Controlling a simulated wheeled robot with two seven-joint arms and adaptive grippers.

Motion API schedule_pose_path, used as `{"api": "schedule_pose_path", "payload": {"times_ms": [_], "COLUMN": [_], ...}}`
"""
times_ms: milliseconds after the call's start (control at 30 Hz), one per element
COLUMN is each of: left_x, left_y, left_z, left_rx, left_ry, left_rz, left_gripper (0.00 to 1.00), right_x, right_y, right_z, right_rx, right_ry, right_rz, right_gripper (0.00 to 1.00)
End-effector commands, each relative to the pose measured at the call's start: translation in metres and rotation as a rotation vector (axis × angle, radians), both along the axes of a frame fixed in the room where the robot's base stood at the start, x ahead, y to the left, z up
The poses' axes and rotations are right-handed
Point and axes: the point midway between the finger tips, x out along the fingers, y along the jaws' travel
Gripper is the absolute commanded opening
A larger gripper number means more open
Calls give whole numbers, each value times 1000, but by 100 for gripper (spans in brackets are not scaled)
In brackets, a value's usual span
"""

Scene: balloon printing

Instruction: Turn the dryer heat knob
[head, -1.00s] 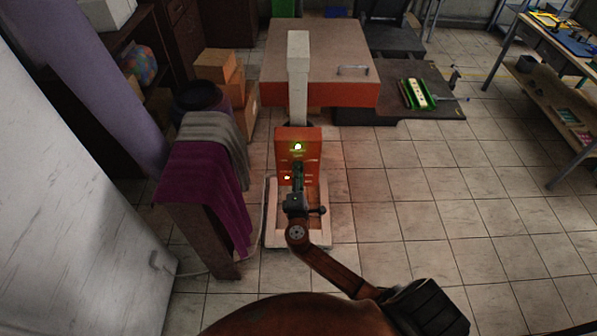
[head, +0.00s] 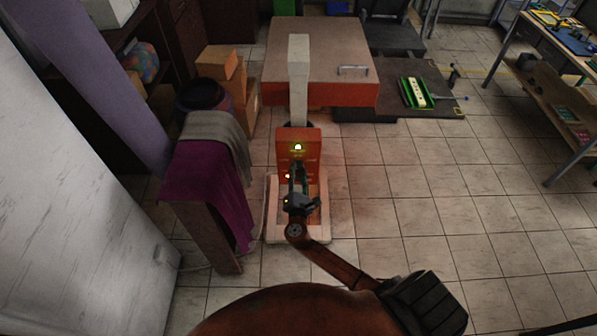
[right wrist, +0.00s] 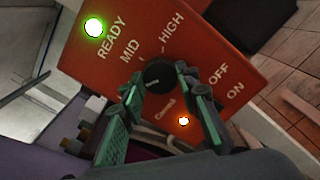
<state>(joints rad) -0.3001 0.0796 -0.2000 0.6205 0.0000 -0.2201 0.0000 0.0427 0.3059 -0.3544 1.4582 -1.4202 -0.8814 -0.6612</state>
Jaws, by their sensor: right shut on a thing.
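In the right wrist view the panel (right wrist: 250,65) looks tilted. Its black round heat knob (right wrist: 158,76) sits among the words MID and HIGH. My right gripper (right wrist: 160,90) is shut on the knob, one green-padded finger on each side. In the head view my right gripper (head: 298,178) is at the panel's lower part and hides the knob. The knob's pointer is hard to make out. My left gripper is not in view.
A rack with purple cloth (head: 205,185) stands close on the left. The tiled floor (head: 420,210) to the right is clear.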

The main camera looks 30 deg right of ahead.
Motion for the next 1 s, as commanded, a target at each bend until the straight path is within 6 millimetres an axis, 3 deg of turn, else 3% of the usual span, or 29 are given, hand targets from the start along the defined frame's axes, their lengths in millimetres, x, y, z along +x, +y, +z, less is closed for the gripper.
{"api": "schedule_pose_path", "payload": {"times_ms": [467, 500, 767, 1000], "left_x": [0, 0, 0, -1], "left_y": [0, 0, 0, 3], "left_z": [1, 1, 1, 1], "left_rx": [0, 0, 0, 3], "left_ry": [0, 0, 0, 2], "left_rz": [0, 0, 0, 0], "left_gripper": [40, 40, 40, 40], "right_x": [0, 0, 0, 0], "right_y": [1, 1, 0, 0], "right_z": [-2, -2, -1, -1], "right_rx": [-13, -13, -12, -12], "right_ry": [13, 13, 10, 9], "right_rz": [2, 2, 0, 1], "right_gripper": [5, 30, 47, 47]}}
